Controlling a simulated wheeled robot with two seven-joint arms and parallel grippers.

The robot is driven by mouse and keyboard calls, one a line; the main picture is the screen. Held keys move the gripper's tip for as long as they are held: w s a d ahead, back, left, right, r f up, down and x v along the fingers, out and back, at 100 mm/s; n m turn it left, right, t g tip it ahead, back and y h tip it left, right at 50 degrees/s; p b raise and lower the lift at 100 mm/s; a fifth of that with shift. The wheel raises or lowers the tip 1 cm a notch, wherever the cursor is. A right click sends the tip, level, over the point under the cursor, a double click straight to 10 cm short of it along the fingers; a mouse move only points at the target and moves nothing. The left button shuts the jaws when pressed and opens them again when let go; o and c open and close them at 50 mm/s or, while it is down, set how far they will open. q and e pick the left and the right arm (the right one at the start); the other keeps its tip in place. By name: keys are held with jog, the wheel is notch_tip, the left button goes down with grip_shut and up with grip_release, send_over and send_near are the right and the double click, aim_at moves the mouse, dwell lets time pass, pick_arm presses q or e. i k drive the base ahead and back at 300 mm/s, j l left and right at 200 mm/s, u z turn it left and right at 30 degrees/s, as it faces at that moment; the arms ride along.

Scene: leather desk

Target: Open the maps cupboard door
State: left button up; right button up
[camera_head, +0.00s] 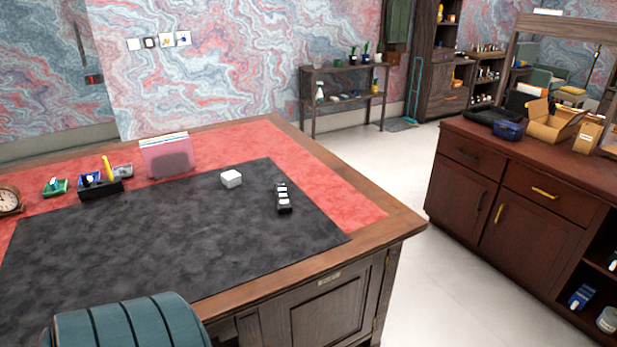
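A dark wood cupboard door (333,312) with a framed panel is in the front of the desk, at the bottom middle of the view. It looks closed. A small label plate (328,278) sits above it, too small to read, so I cannot tell whether this is the maps cupboard. A small dark fitting shows near the top of the door panel. The lower part of the door is cut off by the picture edge. Neither of my grippers is in view.
A teal chair (125,325) stands before the desk (405,222), left of the door. The desk top holds a white box (231,178) and stationery. A sideboard (525,235) with closed doors stands right. Pale floor (440,290) between them is clear.

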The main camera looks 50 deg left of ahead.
aim_at(337, 310)
jog(key=u, duration=1.4)
